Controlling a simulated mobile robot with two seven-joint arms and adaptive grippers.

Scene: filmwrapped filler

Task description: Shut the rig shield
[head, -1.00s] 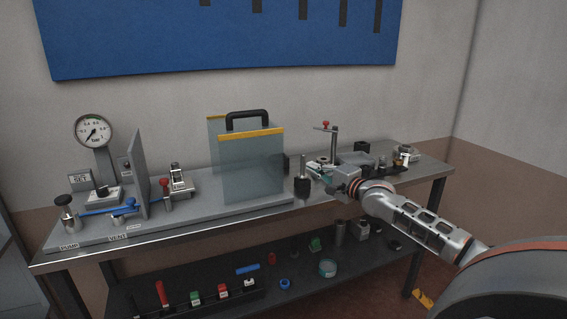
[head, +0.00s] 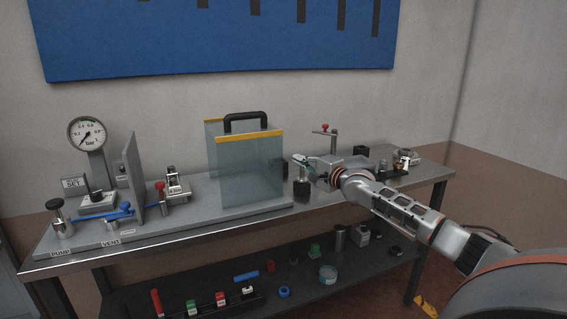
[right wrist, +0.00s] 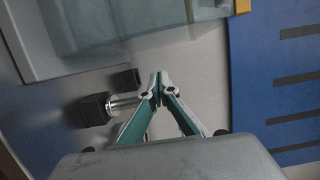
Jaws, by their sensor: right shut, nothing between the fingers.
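The rig shield (head: 246,170) is a clear box-like cover with yellow top edges and a black handle (head: 246,121) on top. It stands on the grey rig base (head: 180,221), right of the upright grey plate. My right gripper (head: 298,160) is just right of the shield, close above a black knob-like post (head: 302,186). In the right wrist view its fingertips (right wrist: 160,76) meet with nothing between them. There the shield's clear panel (right wrist: 140,20) shows at the upper left, apart from the fingers. My left gripper is not in view.
A pressure gauge (head: 87,134), a blue lever (head: 95,216) and a toggle clamp (head: 175,184) stand left of the shield. A red-topped stand (head: 325,142) rises behind my right arm. The lower shelf (head: 300,288) holds several small parts. The blue wall board (head: 200,35) hangs above.

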